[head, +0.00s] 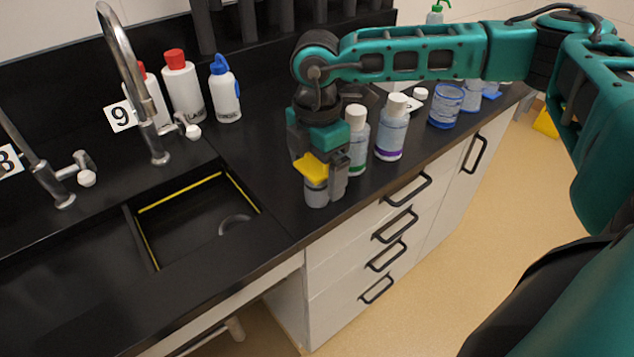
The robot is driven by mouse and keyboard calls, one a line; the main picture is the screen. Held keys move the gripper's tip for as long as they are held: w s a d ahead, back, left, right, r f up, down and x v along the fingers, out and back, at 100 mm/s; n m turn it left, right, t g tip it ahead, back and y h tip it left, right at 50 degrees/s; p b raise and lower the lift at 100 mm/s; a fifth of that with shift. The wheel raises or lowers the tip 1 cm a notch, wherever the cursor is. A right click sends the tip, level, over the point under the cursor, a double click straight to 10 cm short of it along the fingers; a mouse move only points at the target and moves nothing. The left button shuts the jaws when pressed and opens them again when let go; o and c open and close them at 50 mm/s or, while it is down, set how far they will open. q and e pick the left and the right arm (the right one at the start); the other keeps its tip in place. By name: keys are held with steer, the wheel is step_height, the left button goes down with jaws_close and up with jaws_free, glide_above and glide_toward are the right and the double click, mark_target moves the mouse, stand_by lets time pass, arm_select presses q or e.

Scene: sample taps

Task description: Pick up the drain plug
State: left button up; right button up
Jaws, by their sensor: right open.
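My right gripper (318,185) points down over the black counter, just right of the sink. A small grey rounded piece (316,194) with yellow above it shows at its fingertips; it may be the drain plug, but the fingers partly cover it and I cannot tell for sure. The gripper is open, with its fingers close about or beside this piece. The black sink basin (165,235) has yellow strips along its edges and a grey curved shape (234,222) at its bottom right. My left gripper is not in view.
A green-labelled bottle (356,140) and a purple-labelled bottle (391,130) stand right of the gripper, with a blue-tinted beaker (446,106) beyond. Red-capped bottles (181,85), a blue-topped wash bottle (224,92) and tap 9 (127,65) stand behind the sink. The counter's front edge is near.

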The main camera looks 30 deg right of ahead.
steer(key=c, duration=1.2)
steer(key=shift+c, duration=0.2)
steer(key=shift+r, duration=0.2)
